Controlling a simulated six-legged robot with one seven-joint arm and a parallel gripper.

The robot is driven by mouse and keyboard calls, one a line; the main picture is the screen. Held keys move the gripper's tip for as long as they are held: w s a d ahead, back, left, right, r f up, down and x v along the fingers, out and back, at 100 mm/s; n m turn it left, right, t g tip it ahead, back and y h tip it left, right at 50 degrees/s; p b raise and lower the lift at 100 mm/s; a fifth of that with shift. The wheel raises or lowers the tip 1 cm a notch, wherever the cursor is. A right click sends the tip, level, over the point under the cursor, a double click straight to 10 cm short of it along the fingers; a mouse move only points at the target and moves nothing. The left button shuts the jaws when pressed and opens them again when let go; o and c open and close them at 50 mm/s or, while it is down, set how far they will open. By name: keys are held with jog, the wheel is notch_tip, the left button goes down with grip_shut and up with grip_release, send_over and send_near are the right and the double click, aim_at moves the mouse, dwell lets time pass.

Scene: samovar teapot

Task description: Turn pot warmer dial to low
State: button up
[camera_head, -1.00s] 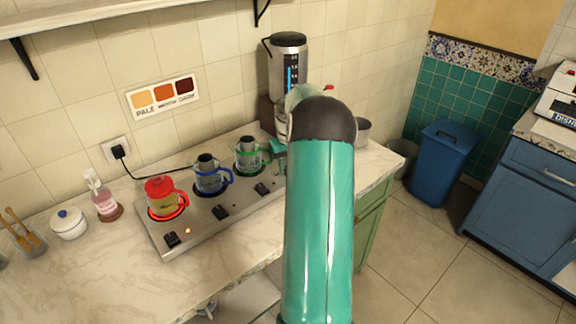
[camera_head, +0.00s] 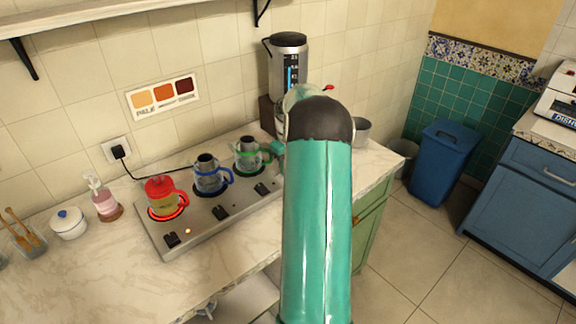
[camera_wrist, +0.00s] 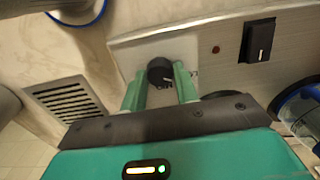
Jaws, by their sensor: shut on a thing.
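The pot warmer (camera_head: 200,222) is a long steel plate on the counter with several black switches along its front. In the wrist view, a round black dial (camera_wrist: 160,70) sits on the light end panel of the warmer (camera_wrist: 195,48). My gripper (camera_wrist: 160,84) has its two green fingers on either side of the dial and is shut on it. Small marks by the dial are too small to read. In the head view my green arm hides the dial and the gripper's fingers.
On the warmer stand a red-lidded pot (camera_head: 161,194) over a glowing red ring, a blue-handled pot (camera_head: 210,176) and a green-handled pot (camera_head: 248,155). A tall steel urn (camera_head: 288,75) stands behind. A black rocker switch (camera_wrist: 258,40) and a slotted drain (camera_wrist: 70,98) flank the dial.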

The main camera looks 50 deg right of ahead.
jog(key=o, duration=1)
jog(key=shift+c, duration=0.2)
jog(key=shift+r, duration=0.15)
notch_tip(320, 180, up, 14)
jog(key=a+r+t+h, duration=0.1)
jog(key=a+r, duration=0.2)
jog(key=a, duration=0.6)
jog(key=w+a+r+n, duration=0.1)
jog(key=a+r, duration=0.2)
jog(key=a, duration=0.6)
jog(key=a+r+t+h, duration=0.1)
jog(key=a+r, duration=0.3)
jog(key=a, duration=0.6)
jog(key=s+a+f+t+y, duration=0.1)
jog(key=s+a+f, duration=0.1)
jog(key=s+a, duration=0.5)
jog(key=s+a+f+n+t+y, duration=0.1)
jog(key=s+a+f+t, duration=0.1)
jog(key=s+a, duration=0.6)
jog(key=a+f, duration=0.1)
jog(key=a, duration=0.5)
jog(key=shift+s+t, duration=0.2)
jog(key=shift+t, duration=0.1)
